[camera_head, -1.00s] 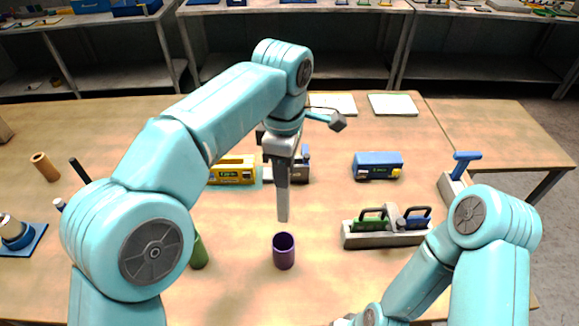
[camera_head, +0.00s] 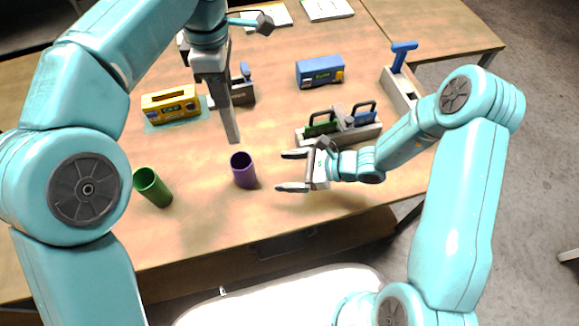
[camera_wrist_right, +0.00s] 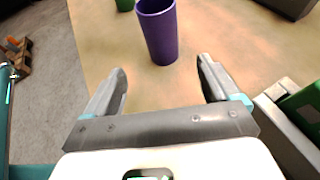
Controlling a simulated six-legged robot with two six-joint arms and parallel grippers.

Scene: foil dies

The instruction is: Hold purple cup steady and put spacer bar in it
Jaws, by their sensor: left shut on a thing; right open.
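The purple cup (camera_head: 243,171) stands upright on the table; it also shows in the right wrist view (camera_wrist_right: 158,32), ahead of the open fingers. My left gripper (camera_head: 212,72) is shut on the grey spacer bar (camera_head: 229,118). The bar hangs down, slightly tilted, with its lower end above and a little left of the cup's mouth. My right gripper (camera_head: 292,171) is open and empty to the right of the cup, its fingers pointing at the cup without touching it. It also shows in the right wrist view (camera_wrist_right: 162,85).
A green cup (camera_head: 152,187) stands left of the purple cup. A grey holder (camera_head: 340,134) with green and blue handled pieces is behind my right gripper. A yellow box (camera_head: 170,103) and a blue box (camera_head: 320,72) stand further back. The table's front edge is close.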

